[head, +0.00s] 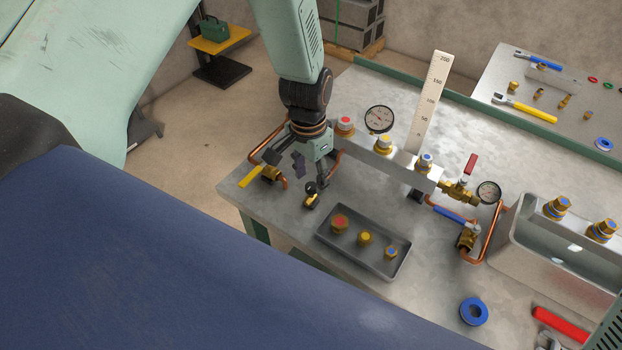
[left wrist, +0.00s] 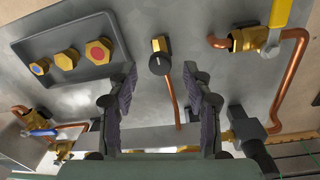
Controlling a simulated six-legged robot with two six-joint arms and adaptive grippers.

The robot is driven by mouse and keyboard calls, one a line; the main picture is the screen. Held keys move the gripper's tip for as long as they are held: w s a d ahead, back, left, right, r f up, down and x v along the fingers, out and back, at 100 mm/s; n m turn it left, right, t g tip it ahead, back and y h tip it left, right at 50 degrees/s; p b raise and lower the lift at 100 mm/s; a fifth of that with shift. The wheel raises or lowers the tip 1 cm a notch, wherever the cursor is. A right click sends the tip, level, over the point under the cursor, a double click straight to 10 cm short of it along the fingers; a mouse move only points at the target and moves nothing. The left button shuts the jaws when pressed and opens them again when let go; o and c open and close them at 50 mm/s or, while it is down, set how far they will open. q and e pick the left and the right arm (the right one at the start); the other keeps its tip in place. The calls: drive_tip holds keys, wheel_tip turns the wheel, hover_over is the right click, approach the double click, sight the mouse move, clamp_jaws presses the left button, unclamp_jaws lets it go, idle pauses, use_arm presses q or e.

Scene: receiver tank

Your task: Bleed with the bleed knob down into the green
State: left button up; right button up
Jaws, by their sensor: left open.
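The bleed knob (head: 311,188), black on a small brass fitting, stands on the bench just below my left gripper (head: 309,176). In the left wrist view the black knob (left wrist: 159,64) is ahead of the open fingers, roughly centred between them. My left gripper (left wrist: 158,88) is empty, and I see no contact with the knob. A round gauge (head: 379,119) stands behind the manifold and another gauge (head: 488,192) at its right end. Their needles and any green band are too small to read. My right gripper is not in view.
A grey tray (head: 336,246) with brass plugs lies close to the knob. A yellow-handled valve (head: 268,173) with copper pipe is on its left. The manifold (head: 395,163) and upright scale (head: 431,95) stand behind. Blue tape (head: 473,311) lies on the front bench.

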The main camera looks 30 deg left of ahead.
use_arm(q)
drive_tip(key=shift+d+f, duration=0.1)
drive_tip(key=shift+f, duration=0.65)
drive_tip(key=shift+a+f, duration=0.2)
drive_tip(key=shift+d, duration=0.2)
drive_tip(key=c, duration=0.5)
drive_tip(key=shift+a, duration=0.1)
clamp_jaws()
